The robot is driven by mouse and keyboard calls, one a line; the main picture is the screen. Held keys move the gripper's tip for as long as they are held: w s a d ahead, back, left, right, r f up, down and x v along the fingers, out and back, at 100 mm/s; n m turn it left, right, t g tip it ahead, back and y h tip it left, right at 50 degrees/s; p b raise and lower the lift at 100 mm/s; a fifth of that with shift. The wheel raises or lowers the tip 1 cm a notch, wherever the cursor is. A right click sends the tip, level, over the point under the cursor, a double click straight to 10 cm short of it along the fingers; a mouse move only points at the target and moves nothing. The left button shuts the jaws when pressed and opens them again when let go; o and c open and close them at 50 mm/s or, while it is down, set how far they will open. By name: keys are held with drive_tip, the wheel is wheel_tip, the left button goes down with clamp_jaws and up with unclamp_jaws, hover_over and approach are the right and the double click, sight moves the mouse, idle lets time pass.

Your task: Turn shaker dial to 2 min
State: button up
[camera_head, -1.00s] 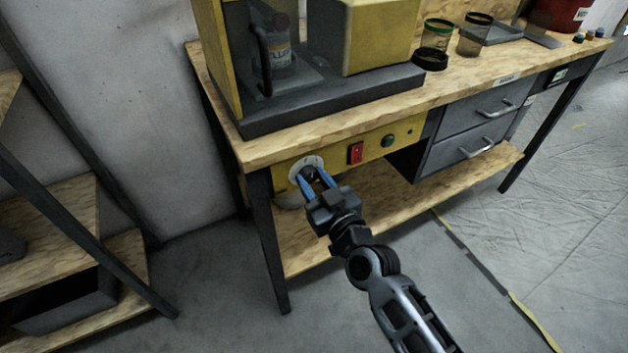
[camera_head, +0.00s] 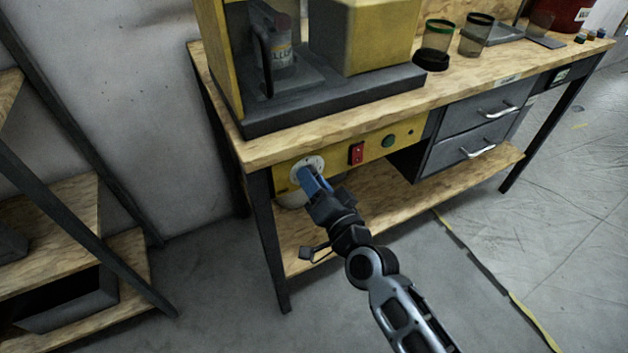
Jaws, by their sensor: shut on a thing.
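The shaker dial (camera_head: 314,162) is a round white plate on the yellow control panel (camera_head: 375,144) under the bench top, at its left end. My gripper (camera_head: 303,174) is at the dial, with its blue fingers shut on the dial's knob. The fingers hide the knob, so its pointer cannot be seen. The marks on the plate are too small to read. The shaker (camera_head: 335,100) stands on the bench above the panel, with a yellow housing and a dark base. A can or bottle (camera_head: 280,55) sits inside it behind a dark handle.
A red switch (camera_head: 356,153) and a green button (camera_head: 389,141) are right of the dial. Grey drawers (camera_head: 480,130) are further right. Jars (camera_head: 438,38) stand on the bench top. A bench leg (camera_head: 270,240) is left of my gripper. A lower shelf (camera_head: 400,200) runs beneath.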

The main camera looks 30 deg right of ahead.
drive_tip(key=shift+m, duration=3.7)
drive_tip(key=o, duration=1)
drive_tip(key=shift+o, duration=0.2)
drive_tip(key=s+b, duration=0.1)
drive_tip(key=s, duration=0.7)
